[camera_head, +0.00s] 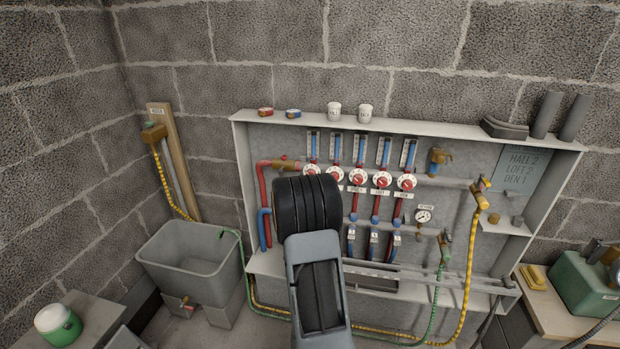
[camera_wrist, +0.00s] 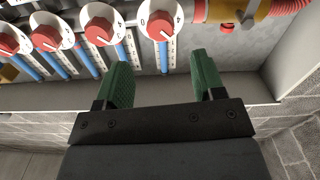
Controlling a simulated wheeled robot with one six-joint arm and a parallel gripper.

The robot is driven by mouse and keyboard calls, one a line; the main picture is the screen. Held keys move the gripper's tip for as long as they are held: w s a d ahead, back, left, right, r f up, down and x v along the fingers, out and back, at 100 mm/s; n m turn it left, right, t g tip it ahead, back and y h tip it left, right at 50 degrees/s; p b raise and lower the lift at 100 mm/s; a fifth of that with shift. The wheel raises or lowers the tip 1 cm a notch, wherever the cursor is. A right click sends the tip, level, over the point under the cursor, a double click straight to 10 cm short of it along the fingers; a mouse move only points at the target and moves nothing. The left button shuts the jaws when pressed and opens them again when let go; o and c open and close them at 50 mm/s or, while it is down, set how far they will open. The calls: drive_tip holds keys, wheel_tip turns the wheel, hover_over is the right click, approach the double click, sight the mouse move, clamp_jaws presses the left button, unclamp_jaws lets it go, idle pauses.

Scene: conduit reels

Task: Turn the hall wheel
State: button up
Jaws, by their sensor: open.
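Several red wheels on white numbered dials stand in a row on the panel. In the head view they include a leftmost wheel (camera_head: 311,169), a middle one (camera_head: 358,178) and a rightmost one (camera_head: 406,184); the labels under them are too small to read. In the wrist view, the wheel at the right end of the row (camera_wrist: 160,25) lies beyond the gap between my fingers, with another wheel (camera_wrist: 99,30) to its left. My gripper (camera_wrist: 160,60) is open and empty, its green fingers apart from the wheels. In the head view my arm hides it.
A grey sign (camera_head: 524,168) at the right reads roughly "HALL 2, LOFT 2" and a less clear third line. Blue gauge tubes (camera_head: 360,150) stand above the wheels. Red pipe (camera_head: 263,185) runs left of the row.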

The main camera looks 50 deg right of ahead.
drive_tip(key=x, duration=0.7)
drive_tip(key=shift+w+d, duration=0.2)
drive_tip(key=shift+d, duration=0.15)
drive_tip(key=c, duration=0.9)
drive_tip(key=shift+m+b, duration=4.3)
drive_tip(key=shift+b, duration=0.9)
